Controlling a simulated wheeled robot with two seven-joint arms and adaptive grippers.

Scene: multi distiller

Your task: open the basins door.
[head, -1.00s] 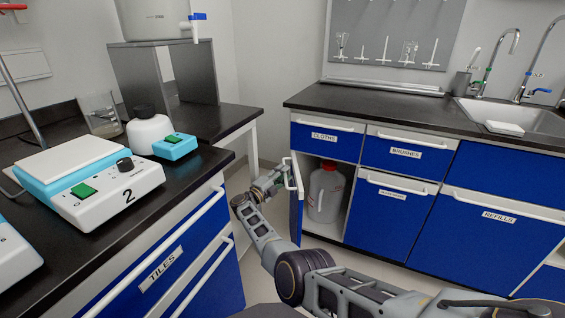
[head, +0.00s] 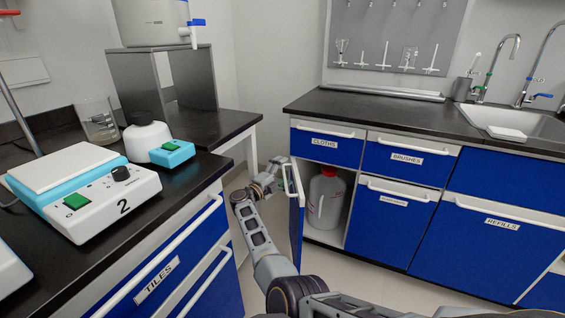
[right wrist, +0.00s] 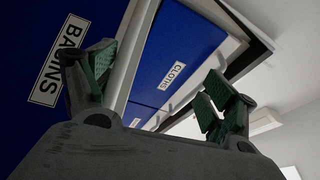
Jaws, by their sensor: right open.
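The basins door (head: 297,222) is a blue cabinet door standing swung out, seen nearly edge-on in the head view. Its white handle (head: 296,180) is at the upper part of the door. In the right wrist view, the door's blue face with the BASINS label (right wrist: 58,60) fills the left side. My right gripper (head: 272,182) is beside the door's outer face near the handle. Its fingers (right wrist: 158,95) are spread apart with nothing visibly clamped; whether one touches the door is unclear. My left gripper is out of view.
A white jug (head: 325,205) stands inside the opened cabinet. The CLOTHS drawer (head: 327,153) is shut above it. The left counter with the TILES drawer (head: 165,288) stands close to my right arm. Some floor shows between the counters.

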